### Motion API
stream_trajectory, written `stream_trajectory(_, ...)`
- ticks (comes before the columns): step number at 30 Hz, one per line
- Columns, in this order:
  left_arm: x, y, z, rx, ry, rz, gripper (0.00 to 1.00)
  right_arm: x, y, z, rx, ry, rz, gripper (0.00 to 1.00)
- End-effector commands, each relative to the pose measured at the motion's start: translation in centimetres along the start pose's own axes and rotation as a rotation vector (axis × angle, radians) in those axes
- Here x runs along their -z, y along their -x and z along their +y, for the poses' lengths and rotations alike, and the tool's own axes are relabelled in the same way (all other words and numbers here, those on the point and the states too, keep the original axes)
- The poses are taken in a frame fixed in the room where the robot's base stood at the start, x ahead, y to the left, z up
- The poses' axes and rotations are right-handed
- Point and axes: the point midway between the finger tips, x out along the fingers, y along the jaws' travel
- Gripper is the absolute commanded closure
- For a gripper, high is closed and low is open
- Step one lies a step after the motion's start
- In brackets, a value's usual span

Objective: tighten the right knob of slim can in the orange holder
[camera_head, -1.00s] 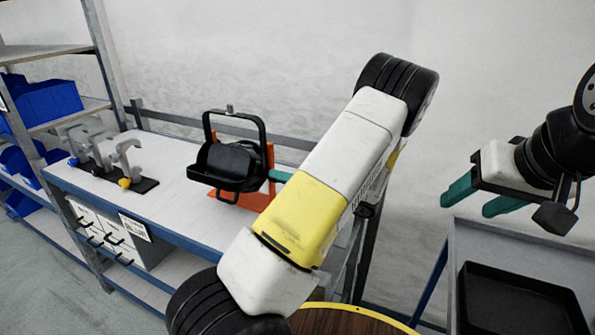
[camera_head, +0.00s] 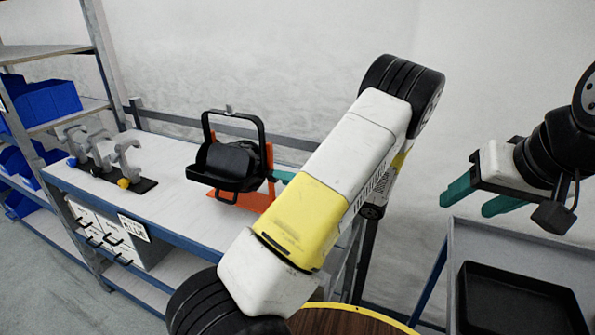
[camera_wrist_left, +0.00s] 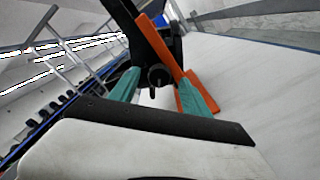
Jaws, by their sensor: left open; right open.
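The black slim can (camera_head: 228,160) with its yoke stands in the orange holder (camera_head: 258,201) on the white bench. The orange upright (camera_wrist_left: 158,50) also shows in the left wrist view. A small dark knob (camera_wrist_left: 157,75) is between the teal fingers of my open left gripper (camera_wrist_left: 158,82), with visible room on both sides. In the head view, a teal finger of my left gripper (camera_head: 284,175) shows at the can's right side, and my arm hides the rest. My right gripper (camera_head: 466,203) is open and empty at the right, above a grey cart.
Grey clamps (camera_head: 127,160) stand on a black strip at the bench's left. Blue bins (camera_head: 45,100) sit on the shelf. A black tray (camera_head: 518,300) lies on the cart (camera_head: 470,235). A round brown tabletop (camera_head: 345,318) is below my left arm.

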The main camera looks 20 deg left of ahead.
Motion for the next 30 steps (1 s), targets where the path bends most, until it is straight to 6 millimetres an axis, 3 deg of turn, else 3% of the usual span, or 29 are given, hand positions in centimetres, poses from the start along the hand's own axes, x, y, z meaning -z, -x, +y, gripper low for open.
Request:
stream_trajectory(6, 0.0, 3.9, -0.1, 0.004, 0.001, -0.002, 0.44, 0.0, 0.0, 0.0, 0.0, 0.0, 0.0, 0.44)
stream_trajectory(12, 0.0, 5.7, -0.1, 0.002, -0.001, -0.002, 0.44, 0.0, 0.0, 0.0, 0.0, 0.0, 0.0, 0.44)
stream_trajectory(23, 0.0, 5.7, 0.1, 0.003, 0.007, 0.009, 0.44, 0.0, 0.0, 0.0, 0.0, 0.0, 0.0, 0.44)
stream_trajectory(26, 0.4, 5.1, 1.0, 0.015, 0.056, 0.075, 0.44, 0.0, 0.0, 0.0, 0.0, 0.0, 0.0, 0.44)
stream_trajectory(30, 1.7, 3.7, 3.8, 0.048, 0.229, 0.292, 0.44, 0.0, 0.0, 0.0, 0.0, 0.0, 0.0, 0.44)
